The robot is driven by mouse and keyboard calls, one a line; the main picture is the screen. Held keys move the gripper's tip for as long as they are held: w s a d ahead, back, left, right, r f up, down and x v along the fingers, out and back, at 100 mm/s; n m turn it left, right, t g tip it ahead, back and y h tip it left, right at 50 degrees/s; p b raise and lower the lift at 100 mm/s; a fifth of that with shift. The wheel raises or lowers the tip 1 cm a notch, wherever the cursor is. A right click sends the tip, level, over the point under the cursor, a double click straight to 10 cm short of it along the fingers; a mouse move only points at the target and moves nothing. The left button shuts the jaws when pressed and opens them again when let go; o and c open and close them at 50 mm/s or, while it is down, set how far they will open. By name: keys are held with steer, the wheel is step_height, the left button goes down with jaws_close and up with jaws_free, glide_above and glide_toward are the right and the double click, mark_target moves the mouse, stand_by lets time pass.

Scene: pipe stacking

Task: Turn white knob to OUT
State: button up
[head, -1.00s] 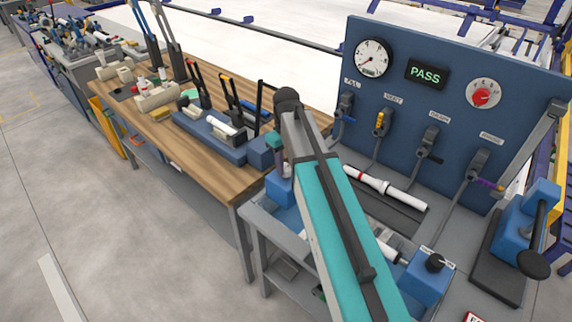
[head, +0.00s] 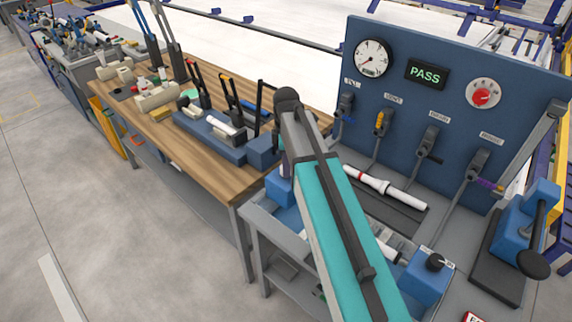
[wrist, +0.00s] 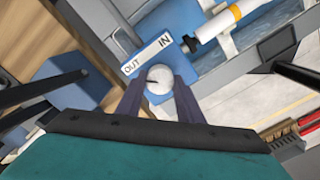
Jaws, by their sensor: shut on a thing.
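The white knob (wrist: 158,79) sits on a blue block with a white label plate (wrist: 146,56) reading OUT on the left and IN on the right. A short dark mark on the knob's face points toward the left, the OUT side. My gripper (wrist: 157,86) is shut on the knob in the wrist view, one dark finger on each side of it. In the head view my arm hides the knob and most of the gripper.
A white pipe with an orange band (wrist: 222,22) lies beside the label plate. A blue panel (head: 400,110) carries a gauge, a PASS display (head: 426,74) and a red dial (head: 481,96). Another blue block with a black knob (head: 435,262) stands right of my arm. A wooden workbench (head: 180,150) is at left.

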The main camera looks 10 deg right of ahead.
steer(key=n, duration=0.6)
stand_by(0.5)
steer(key=o, duration=1.1)
steer(key=shift+c, duration=0.2)
steer(key=shift+r, duration=0.2)
step_height(320, 180, up, 13)
steer(key=b, duration=0.3)
steer(key=shift+r, duration=0.2)
steer(key=shift+r, duration=0.15)
